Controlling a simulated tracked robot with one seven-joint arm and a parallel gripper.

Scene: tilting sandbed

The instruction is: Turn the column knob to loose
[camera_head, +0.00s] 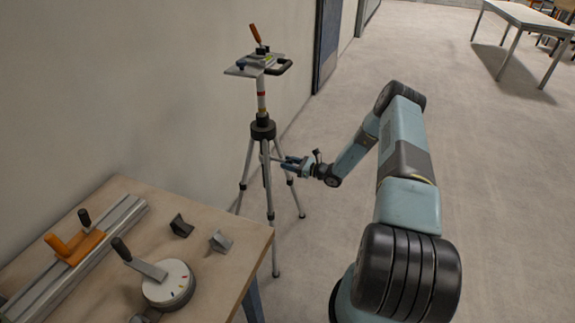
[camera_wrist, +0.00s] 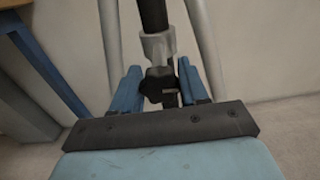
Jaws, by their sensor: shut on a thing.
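A tripod (camera_head: 263,130) with a black collar stands on the floor by the wall. In the wrist view, a dark column knob (camera_wrist: 159,84) sits below a light grey clamp (camera_wrist: 158,46) on the tripod. My gripper (camera_head: 285,163) reaches in from the right, below the collar, between the tripod legs. Its blue fingers are shut on the knob, one on each side. The knob is too small to make out in the head view, and I cannot see any loose or tight mark.
A wooden workbench (camera_head: 205,262) stands at lower left with a rail, a crank dial (camera_head: 168,284) and small wedges. The wall is close on the left of the tripod. Open floor lies to the right; a table (camera_head: 530,18) is far back.

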